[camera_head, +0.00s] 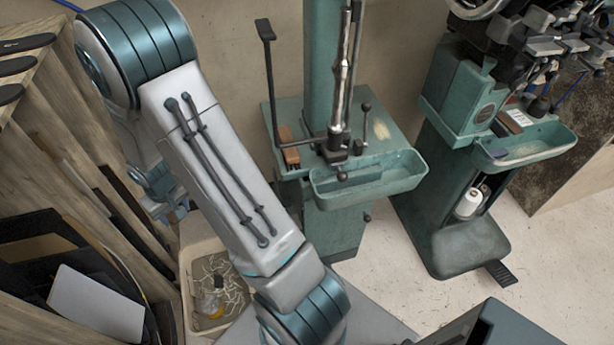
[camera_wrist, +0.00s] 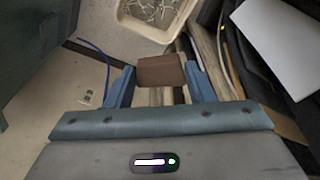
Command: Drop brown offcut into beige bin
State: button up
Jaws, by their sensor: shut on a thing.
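The brown offcut (camera_wrist: 160,71) is a small brown block held between the blue fingers of my gripper (camera_wrist: 158,84) in the wrist view. My gripper is shut on it. The beige bin (camera_wrist: 142,29) shows at the top of the wrist view, beyond the offcut and apart from it in the picture. In the head view the bin (camera_head: 186,287) stands on the floor at lower left, partly hidden by my arm. It holds pale tangled scraps and a yellowish item. The offcut cannot be made out in the head view.
A wooden rack (camera_head: 75,150) with dark sheets and a white panel (camera_head: 97,303) stands left of the bin. A green stitching machine (camera_head: 335,215) stands right of my arm, with another green machine (camera_head: 455,150) farther right. Pale floor lies between and before them.

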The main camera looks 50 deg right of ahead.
notch_tip(320, 180, down, 39)
jog(key=s+m+h+b, duration=0.1)
jog(key=m+b, duration=0.5)
jog(key=b, duration=3.1)
jog(key=shift+s+r+m, duration=0.2)
jog(key=shift+s+m, duration=0.1)
jog(key=shift+m, duration=0.1)
jog(key=o, duration=1)
jog(key=shift+o, duration=0.2)
notch_tip(320, 180, up, 14)
jog(key=s+a+p, duration=0.1)
jog(key=p, duration=0.3)
jog(key=shift+s+f+p, duration=0.15)
jog(key=shift+s+p, duration=0.15)
jog(key=shift+s, duration=0.05)
